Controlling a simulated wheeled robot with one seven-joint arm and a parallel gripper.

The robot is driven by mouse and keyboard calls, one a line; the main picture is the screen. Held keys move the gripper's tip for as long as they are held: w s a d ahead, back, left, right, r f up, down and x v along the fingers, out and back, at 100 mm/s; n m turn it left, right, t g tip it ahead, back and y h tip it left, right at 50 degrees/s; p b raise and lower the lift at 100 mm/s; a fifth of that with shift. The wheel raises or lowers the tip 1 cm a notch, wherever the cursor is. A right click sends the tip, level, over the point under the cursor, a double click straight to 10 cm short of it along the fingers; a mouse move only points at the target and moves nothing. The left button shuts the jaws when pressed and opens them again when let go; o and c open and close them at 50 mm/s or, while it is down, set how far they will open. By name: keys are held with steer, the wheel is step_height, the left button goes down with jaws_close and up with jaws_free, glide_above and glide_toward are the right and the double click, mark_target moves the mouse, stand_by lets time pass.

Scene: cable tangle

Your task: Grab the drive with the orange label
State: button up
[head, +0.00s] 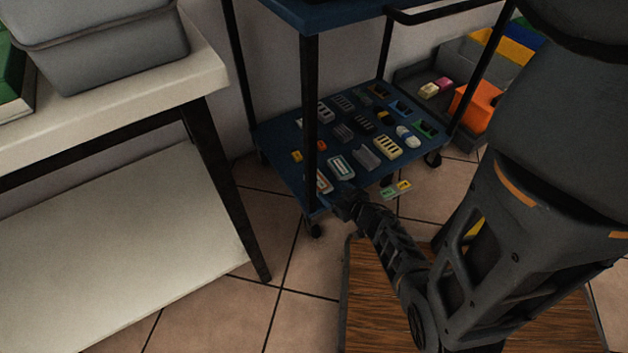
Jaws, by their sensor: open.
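On the lower shelf (268,133) of a blue cart lie many small drive-like pieces. A pale one with an orange-red label (324,182) lies at the shelf's front corner, just right of the front post. It looks like the orange-label drive, but its label is too small to read. My gripper (345,205) is open, just right of and nearer than that piece, at the shelf's front edge. I see nothing between its fingers, which are small and dark here. I cannot tell its height above the shelf.
The cart's black front post (311,110) stands close left of the gripper. Other pieces lie close by, including a pale one with a teal label (340,167). A white table (190,75) is at left.

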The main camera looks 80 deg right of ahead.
mark_target(319, 182)
steer(key=b+x, duration=0.4)
steer(key=x, duration=0.4)
steer(key=shift+a+f, duration=0.1)
steer(key=c, duration=0.8)
